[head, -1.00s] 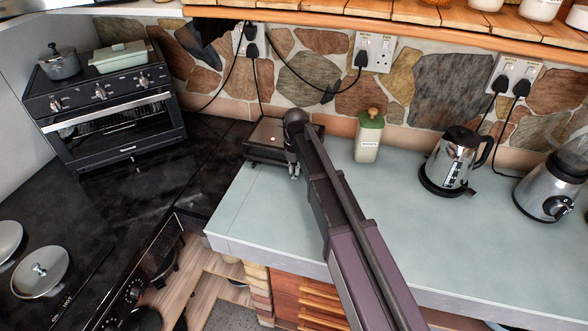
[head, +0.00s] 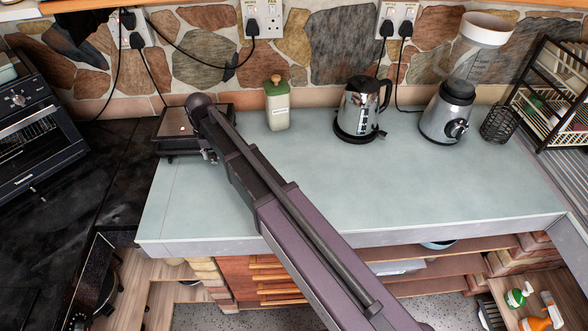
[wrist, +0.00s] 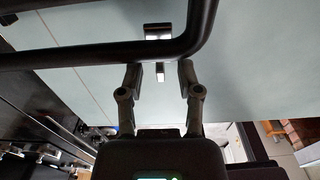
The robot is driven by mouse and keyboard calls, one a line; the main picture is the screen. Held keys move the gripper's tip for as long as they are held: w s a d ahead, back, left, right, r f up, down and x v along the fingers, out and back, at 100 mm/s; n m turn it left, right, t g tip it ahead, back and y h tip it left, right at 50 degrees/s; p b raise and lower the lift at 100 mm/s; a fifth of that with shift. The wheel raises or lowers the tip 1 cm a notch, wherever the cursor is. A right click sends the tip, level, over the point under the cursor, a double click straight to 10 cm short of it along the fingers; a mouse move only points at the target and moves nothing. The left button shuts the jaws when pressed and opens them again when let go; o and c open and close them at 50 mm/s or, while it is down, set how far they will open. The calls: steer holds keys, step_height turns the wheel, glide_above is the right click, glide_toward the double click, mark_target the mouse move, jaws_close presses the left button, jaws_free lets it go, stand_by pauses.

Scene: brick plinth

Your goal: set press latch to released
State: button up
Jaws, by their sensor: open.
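The press (head: 172,140) is a low dark appliance with a flat lid at the left end of the pale counter. My gripper (head: 208,156) is at its front right corner, partly hidden by my arm. In the wrist view, the dark handle bar (wrist: 90,54) of the press crosses above my gripper (wrist: 161,75). The gripper is open, its two fingers apart with nothing held between them. A small black piece with a bright face (wrist: 158,32), which looks like the latch, lies in line with the gap, beyond the bar. I cannot tell the latch's position or any contact.
A green-topped canister (head: 277,106), a kettle (head: 358,108) and a blender (head: 446,110) stand along the back of the counter (head: 400,190). A toaster oven (head: 35,140) is at the far left. The counter's front middle is clear apart from my arm above it.

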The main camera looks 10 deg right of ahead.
mark_target(214, 163)
steer(key=shift+s+f+t+b, duration=0.2)
steer(key=shift+f+t+b, duration=0.2)
steer(key=shift+t, duration=0.3)
steer(key=shift+s+f+t+b, duration=0.25)
steer(key=shift+t+b, duration=0.15)
steer(key=shift+t, duration=0.3)
steer(key=t+b, duration=0.1)
steer(key=f+t+b, duration=0.1)
steer(key=t+b, duration=0.1)
steer(key=shift+f+h, duration=0.2)
steer(key=shift+h, duration=0.1)
steer(key=t+b, duration=0.2)
steer(key=b, duration=0.1)
steer(key=f+t+b, duration=0.1)
steer(key=t+b, duration=0.1)
steer(key=shift+w+f, duration=0.1)
steer(key=shift+w, duration=0.15)
steer(key=t+b, duration=0.1)
steer(key=b, duration=0.2)
steer(key=f+t+b, duration=0.1)
steer(key=t+b, duration=0.1)
steer(key=b, duration=0.1)
steer(key=shift+w+h, duration=0.3)
steer(key=shift+w, duration=0.05)
steer(key=shift+t+b, duration=0.3)
steer(key=shift+t, duration=0.1)
